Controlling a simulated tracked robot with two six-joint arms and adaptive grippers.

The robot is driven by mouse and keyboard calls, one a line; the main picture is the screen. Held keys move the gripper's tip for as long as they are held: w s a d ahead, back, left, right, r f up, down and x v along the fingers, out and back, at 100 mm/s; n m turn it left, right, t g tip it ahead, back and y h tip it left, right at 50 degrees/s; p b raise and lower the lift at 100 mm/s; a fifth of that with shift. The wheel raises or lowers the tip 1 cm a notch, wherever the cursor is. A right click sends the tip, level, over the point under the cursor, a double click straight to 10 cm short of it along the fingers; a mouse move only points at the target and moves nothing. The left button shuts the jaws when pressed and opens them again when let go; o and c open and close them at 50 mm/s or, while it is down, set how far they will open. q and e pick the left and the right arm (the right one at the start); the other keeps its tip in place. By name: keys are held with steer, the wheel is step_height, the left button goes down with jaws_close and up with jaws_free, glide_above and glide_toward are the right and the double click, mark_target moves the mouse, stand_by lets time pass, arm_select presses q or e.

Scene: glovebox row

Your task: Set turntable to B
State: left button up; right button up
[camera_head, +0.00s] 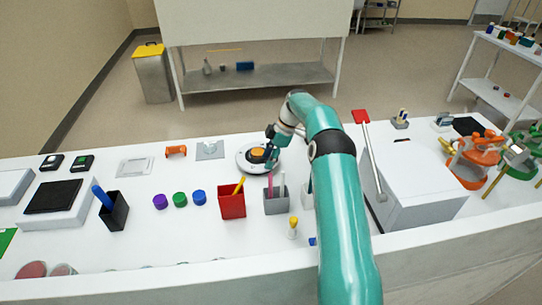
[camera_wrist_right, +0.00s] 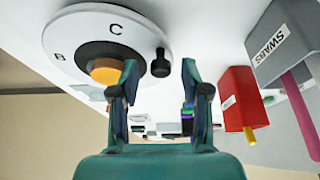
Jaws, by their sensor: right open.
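The turntable (camera_head: 244,161) is a round white disc on the white bench, with a dark ring and an orange centre piece (camera_head: 257,154). In the right wrist view the turntable (camera_wrist_right: 72,32) fills the upper left, with the letters C and B on its rim. A black knob (camera_wrist_right: 160,64) stands near its edge. My right gripper (camera_head: 271,152) is at the turntable's right side. In the wrist view its open fingers (camera_wrist_right: 159,80) show on either side of the knob, with gaps; I cannot tell the depth. My left gripper is not in view.
A red holder (camera_head: 231,204) and a grey holder (camera_head: 276,203), labelled SWABS in the wrist view (camera_wrist_right: 282,42), stand nearer the front edge. Purple, green and blue caps (camera_head: 180,199) lie left. A large white box (camera_head: 415,185) stands right of my arm.

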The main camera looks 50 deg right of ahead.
steer(key=v, duration=0.7)
steer(key=shift+r, duration=0.2)
steer(key=shift+c, duration=0.2)
